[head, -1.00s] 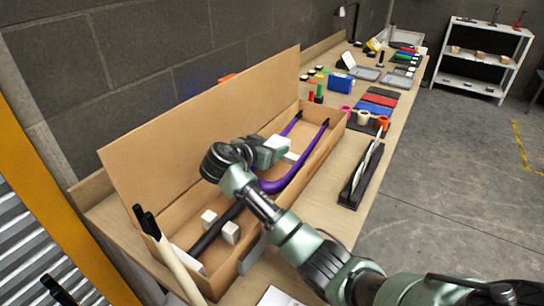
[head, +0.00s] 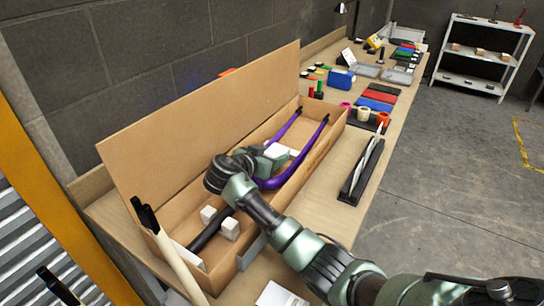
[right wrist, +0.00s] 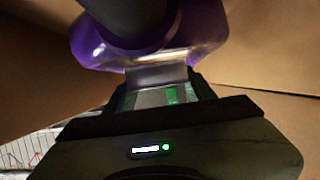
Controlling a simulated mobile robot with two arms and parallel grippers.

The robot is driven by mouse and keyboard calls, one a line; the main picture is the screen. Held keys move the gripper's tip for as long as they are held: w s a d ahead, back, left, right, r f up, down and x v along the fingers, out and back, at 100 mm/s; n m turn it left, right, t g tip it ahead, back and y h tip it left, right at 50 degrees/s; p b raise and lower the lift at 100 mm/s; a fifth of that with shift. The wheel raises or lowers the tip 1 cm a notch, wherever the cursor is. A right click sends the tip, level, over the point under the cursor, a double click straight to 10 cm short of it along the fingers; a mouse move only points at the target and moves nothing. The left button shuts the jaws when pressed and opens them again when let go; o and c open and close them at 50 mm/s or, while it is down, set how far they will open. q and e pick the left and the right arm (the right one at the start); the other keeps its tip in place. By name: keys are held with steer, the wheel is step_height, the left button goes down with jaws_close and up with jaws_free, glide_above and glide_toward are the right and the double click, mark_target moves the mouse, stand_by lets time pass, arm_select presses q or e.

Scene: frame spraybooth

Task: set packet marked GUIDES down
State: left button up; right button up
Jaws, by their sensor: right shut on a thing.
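My right gripper (head: 279,153) is inside the long open cardboard box (head: 222,273), over the purple bicycle frame (head: 290,178). It is shut on a small pale packet (head: 284,149), which shows as white beside the fingers. In the right wrist view a greyish, see-through piece of the packet (right wrist: 158,76) lies between the fingers, close to the purple tube (right wrist: 92,50). No GUIDES marking can be read. I cannot tell whether the packet touches the box floor or the frame.
White blocks (head: 229,228) sit at the box's near end. The raised cardboard lid (head: 190,120) stands along the wall side. A black tray (head: 360,175) lies on the bench to the right. Coloured pads and rolls (head: 364,114) lie beyond. Bare bench shows beside the box.

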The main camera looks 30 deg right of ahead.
steer(key=o, duration=1.4)
steer(key=shift+s+f, duration=0.1)
steer(key=shift+f, duration=0.15)
steer(key=shift+r+p, duration=0.9)
steer(key=shift+p, duration=0.05)
steer(key=p+v, duration=0.3)
steer(key=v, duration=0.7)
steer(key=shift+a, duration=0.3)
steer(key=shift+s+a+r+p, duration=0.25)
steer(key=shift+s+a+p, duration=0.15)
steer(key=shift+a, duration=0.15)
